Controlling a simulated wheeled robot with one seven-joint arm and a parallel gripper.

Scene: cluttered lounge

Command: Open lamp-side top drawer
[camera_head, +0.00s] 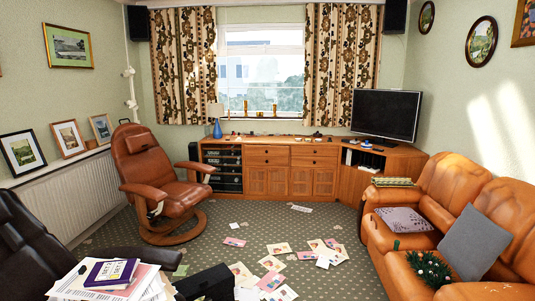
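A long wooden cabinet (290,185) stands under the window at the far side of the room. A lamp with a blue base (217,130) and pale shade stands on its left end. Two columns of drawers sit in the cabinet's middle, above panelled doors. The top drawer nearer the lamp (267,150) looks shut, flush with the front. The top drawer to its right (314,151) also looks shut. My gripper is not in view.
A brown recliner (150,165) stands left of the cabinet. An orange leather sofa (400,235) lines the right. Papers (275,263) litter the carpet, with a black object (207,283) at the front. Patterned carpet lies open before the drawers. A television (386,114) stands at the right.

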